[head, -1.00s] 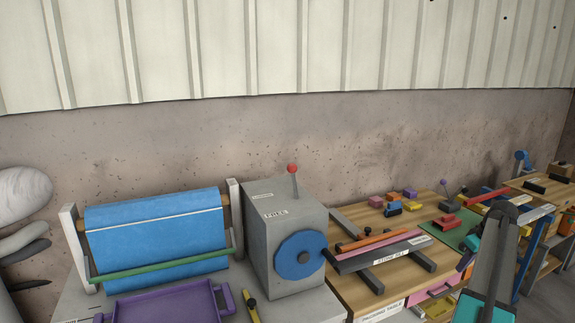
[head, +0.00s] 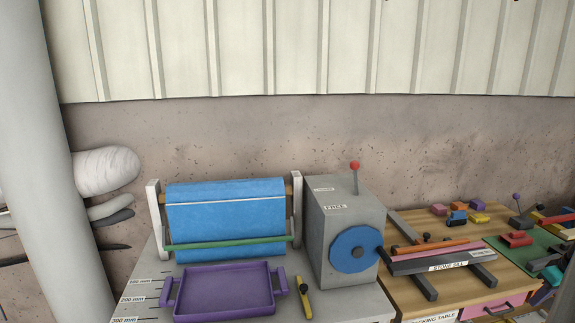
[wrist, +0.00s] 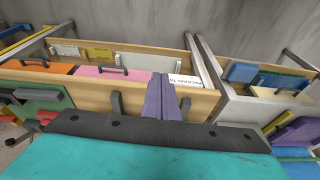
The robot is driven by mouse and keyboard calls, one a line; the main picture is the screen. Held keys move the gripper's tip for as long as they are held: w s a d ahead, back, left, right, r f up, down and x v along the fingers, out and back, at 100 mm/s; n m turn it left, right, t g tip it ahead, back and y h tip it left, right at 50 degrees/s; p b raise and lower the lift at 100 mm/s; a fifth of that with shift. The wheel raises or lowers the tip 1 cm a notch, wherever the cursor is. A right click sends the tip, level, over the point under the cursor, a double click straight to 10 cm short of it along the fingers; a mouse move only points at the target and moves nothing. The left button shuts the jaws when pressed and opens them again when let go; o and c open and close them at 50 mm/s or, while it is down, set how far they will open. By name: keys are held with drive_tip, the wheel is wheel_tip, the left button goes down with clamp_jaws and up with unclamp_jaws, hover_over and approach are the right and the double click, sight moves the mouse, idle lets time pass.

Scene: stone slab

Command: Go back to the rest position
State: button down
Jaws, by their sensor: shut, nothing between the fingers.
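My gripper (wrist: 168,80) shows in the wrist view as two purple fingers lying together, shut and empty. They stand in front of the wooden table and its drawers. The task names no other object.
In the head view, a grey bench carries a blue roll (head: 228,222), a purple tray (head: 226,291) and a grey box (head: 338,215) with a blue wheel (head: 355,250). A wooden packing table (head: 408,285) is at right. A pale post (head: 38,150) stands at left.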

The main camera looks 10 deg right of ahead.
drive_tip(key=w+a+f+g+y+b, duration=0.15)
drive_tip(key=w+a+f, duration=0.35)
drive_tip(key=a+f, duration=0.85)
drive_tip(key=w+a+f+g+y+b, duration=0.15)
drive_tip(key=w+a+f, duration=0.25)
drive_tip(key=a+f, duration=1)
drive_tip(key=s+a+f+g+b, duration=0.1)
drive_tip(key=s+a+f+b, duration=0.1)
drive_tip(key=a+f, duration=0.6)
drive_tip(key=s+a+f+g+b, duration=0.15)
drive_tip(key=a+f, duration=0.35)
drive_tip(key=a, duration=0.6)
drive_tip(key=s+a+f+g+h+b, duration=0.1)
drive_tip(key=s+a+f+b, duration=0.1)
drive_tip(key=s+a+f, duration=0.5)
drive_tip(key=s+a+f+g+h+b, duration=0.2)
drive_tip(key=s+a+f, duration=0.5)
drive_tip(key=s+a, duration=0.7)
drive_tip(key=s, duration=0.2)
drive_tip(key=shift+s+f, duration=0.3)
drive_tip(key=shift+f, duration=0.1)
